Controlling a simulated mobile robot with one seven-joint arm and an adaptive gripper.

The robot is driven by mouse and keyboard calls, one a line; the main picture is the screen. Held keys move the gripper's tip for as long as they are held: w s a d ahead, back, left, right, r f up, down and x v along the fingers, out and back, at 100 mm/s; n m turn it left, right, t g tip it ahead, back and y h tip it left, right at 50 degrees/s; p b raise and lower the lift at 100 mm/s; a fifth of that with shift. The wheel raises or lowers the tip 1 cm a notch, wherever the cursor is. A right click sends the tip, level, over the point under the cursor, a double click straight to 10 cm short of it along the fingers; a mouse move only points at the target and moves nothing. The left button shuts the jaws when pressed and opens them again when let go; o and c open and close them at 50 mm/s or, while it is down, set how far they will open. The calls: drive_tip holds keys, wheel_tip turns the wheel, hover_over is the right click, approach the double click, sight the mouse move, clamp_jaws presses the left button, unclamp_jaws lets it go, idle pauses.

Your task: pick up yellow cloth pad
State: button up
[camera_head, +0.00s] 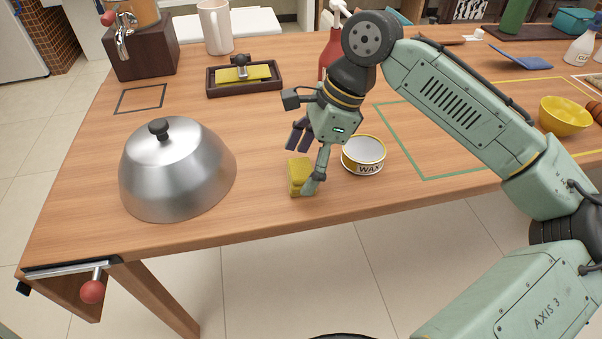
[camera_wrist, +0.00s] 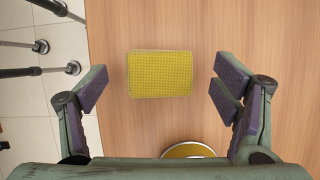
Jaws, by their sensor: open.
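The yellow cloth pad (camera_head: 299,175) lies on the wooden table near its front edge, between the metal dome and the wax tin. It looks like a small thick block with a folded or layered side. In the wrist view the pad (camera_wrist: 160,74) is a yellow textured rectangle, upper middle, between my two fingers and touching neither. My gripper (camera_head: 307,160) is open and empty, pointing down over the pad. In the wrist view the gripper (camera_wrist: 162,92) shows its fingers spread wide, with bare table on both sides of the pad.
The wax tin (camera_head: 364,156) stands close to the right of my gripper. A metal dome (camera_head: 178,172) with a black knob stands to the left. A tray (camera_head: 244,91) with another yellow pad and a red bottle (camera_head: 330,48) stand behind. The table's front edge is near.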

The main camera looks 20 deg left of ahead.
drive_tip(key=shift+s+a+f, duration=0.1)
drive_tip(key=shift+a+f, duration=0.1)
drive_tip(key=shift+f, duration=0.5)
drive_tip(key=shift+c, duration=0.4)
drive_tip(key=c, duration=1.1)
